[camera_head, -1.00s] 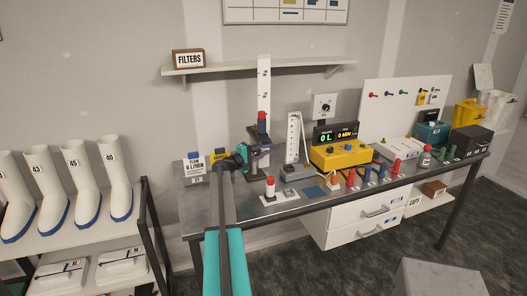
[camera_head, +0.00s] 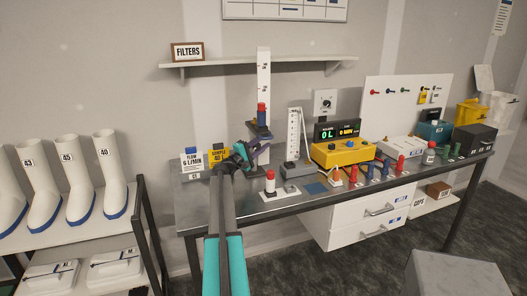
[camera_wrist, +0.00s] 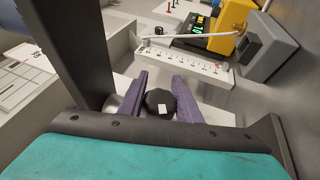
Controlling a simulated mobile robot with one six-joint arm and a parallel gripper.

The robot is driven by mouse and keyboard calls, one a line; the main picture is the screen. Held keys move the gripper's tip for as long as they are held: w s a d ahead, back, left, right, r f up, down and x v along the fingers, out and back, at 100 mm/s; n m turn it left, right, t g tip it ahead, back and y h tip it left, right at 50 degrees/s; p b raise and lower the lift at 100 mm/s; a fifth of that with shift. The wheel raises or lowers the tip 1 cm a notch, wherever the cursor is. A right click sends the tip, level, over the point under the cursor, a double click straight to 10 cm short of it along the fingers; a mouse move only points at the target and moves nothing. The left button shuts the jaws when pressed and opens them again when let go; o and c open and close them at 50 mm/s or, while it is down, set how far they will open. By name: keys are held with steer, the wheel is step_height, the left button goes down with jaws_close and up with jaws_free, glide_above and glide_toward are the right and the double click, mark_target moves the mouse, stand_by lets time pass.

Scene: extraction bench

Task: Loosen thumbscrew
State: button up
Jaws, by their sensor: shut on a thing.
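The thumbscrew is a dark faceted knob (camera_wrist: 160,102) with a small white mark, seen in the middle of the wrist view. My gripper (camera_wrist: 160,92) has its two purple fingers on either side of the knob and is shut on it. In the head view my gripper (camera_head: 256,158) is at the lower part of the upright stand (camera_head: 263,72), near the bench's left end. My own arm and wrist hide the thumbscrew there. A red-capped cylinder (camera_head: 262,114) sits on the stand above my gripper.
A slanted white scale (camera_head: 293,134) and yellow meter (camera_head: 343,153) stand to the right.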

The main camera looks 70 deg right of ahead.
steer(key=shift+w+r+n+h+b, duration=0.15)
steer(key=shift+n+h+b, duration=0.75)
steer(key=shift+b, duration=2.55)
steer(key=shift+w+a+r+h+b, duration=0.1)
steer(key=shift+r+h+b, duration=0.3)
steer(key=shift+h+b, duration=0.7)
steer(key=o, duration=1.1)
steer(key=shift+c, duration=0.2)
steer(key=shift+b+v, duration=0.3)
steer(key=shift+v, duration=0.6)
steer(key=w+a+b, duration=0.1)
steer(key=w+a, duration=0.4)
steer(key=a, duration=0.7)
steer(key=shift+w+f, duration=0.2)
steer(key=shift+f, duration=0.05)
